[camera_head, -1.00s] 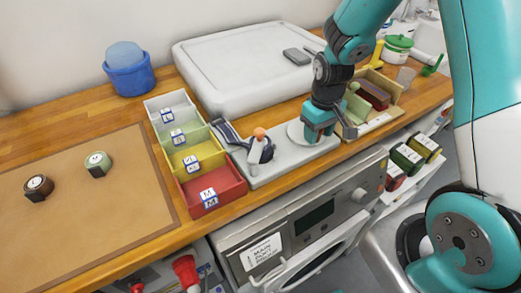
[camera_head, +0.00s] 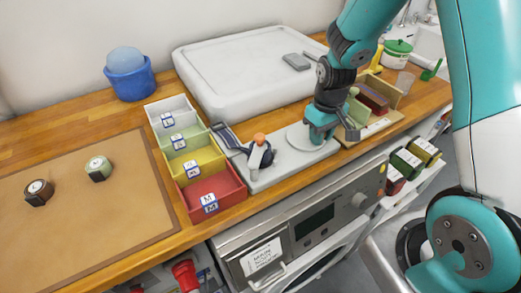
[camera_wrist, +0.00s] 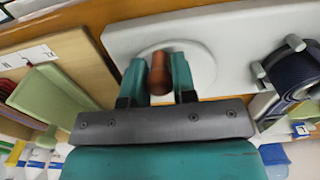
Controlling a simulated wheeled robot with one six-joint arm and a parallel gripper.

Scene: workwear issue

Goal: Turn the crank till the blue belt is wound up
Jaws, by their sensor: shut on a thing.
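The crank is a pale round disc (camera_head: 298,137) on a light grey board (camera_head: 290,162), with a brown upright knob (camera_wrist: 160,74) showing in the wrist view. My gripper (camera_head: 323,138) is over the right part of the disc; in the wrist view its two fingers (camera_wrist: 160,80) are shut on the knob, one on each side. The dark blue belt (camera_head: 228,137) lies at the left end of the board and is partly rolled up, with a strip reaching toward the trays. Its roll (camera_wrist: 291,72) sits between grey pegs at the right of the wrist view. An orange-topped white part stands beside the roll.
Small trays stand left of the board, the red one (camera_head: 214,193) nearest. A large white slab (camera_head: 235,65) lies behind. A wooden box (camera_head: 397,100) with a green and a red item is just right of my gripper. An oven front lies below the counter edge.

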